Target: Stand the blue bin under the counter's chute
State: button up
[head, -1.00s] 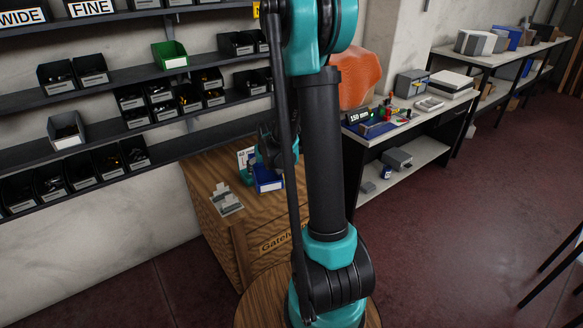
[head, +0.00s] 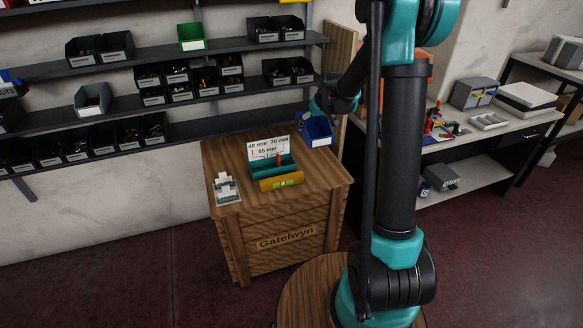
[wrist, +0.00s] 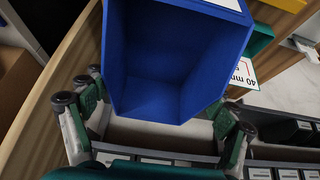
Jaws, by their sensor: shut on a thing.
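The blue bin (head: 319,132) is in my gripper at the back right corner of the wooden crate, right of a small sign. I cannot tell whether it touches the crate top. In the wrist view the open, empty-looking bin (wrist: 165,65) fills the upper middle, tilted in the picture. My gripper (wrist: 160,112) has a finger on either side of its lower end and is shut on it. In the head view my gripper (head: 324,106) is small and partly hidden by the bin. I cannot make out the counter's chute for sure.
On the wooden crate (head: 275,220) stand a teal tray with an orange-yellow front (head: 281,181), a white sign (head: 268,147) and a grey fixture (head: 227,188). Shelves of dark bins (head: 175,85) line the wall behind. A workbench (head: 480,140) stands to the right, partly behind my arm.

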notch_tip(320, 180, down, 19)
jog(key=shift+r, duration=0.1)
dwell(0.4)
jog(key=o, duration=1.1)
jog(key=shift+c, duration=0.2)
